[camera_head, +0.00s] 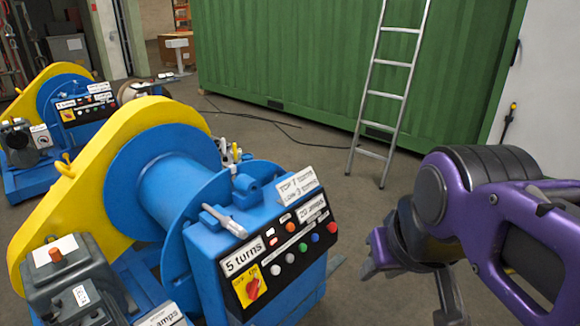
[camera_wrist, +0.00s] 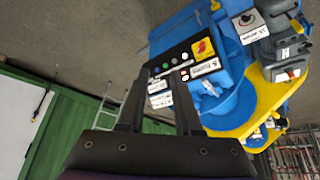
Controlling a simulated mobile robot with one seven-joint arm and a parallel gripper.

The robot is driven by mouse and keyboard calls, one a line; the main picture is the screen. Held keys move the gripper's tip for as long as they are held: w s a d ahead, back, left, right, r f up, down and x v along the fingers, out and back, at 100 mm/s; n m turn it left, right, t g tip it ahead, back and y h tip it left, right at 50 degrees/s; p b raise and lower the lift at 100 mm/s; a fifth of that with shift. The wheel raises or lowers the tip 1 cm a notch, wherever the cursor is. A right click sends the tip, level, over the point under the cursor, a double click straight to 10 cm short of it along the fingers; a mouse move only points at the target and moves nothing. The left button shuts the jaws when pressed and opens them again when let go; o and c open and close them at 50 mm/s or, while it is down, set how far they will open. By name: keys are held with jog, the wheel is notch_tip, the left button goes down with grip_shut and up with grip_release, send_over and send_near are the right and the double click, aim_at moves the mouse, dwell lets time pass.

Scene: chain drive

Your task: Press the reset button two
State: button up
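The near blue and yellow winch has a black control panel (camera_head: 283,262) on a blue box. A red rotary switch (camera_head: 253,288) sits on a yellow plate. I cannot read which button is reset two. A second winch behind has a similar panel (camera_head: 88,109). My gripper (camera_wrist: 160,90) is open and empty, right of the near panel and apart from it. The near panel (camera_wrist: 190,56) shows beyond its fingers in the wrist view.
A ladder (camera_head: 389,95) leans on a green container (camera_head: 290,60). The floor (camera_head: 340,215) between box and ladder is mostly clear.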

grip_shut()
dwell(1.4)
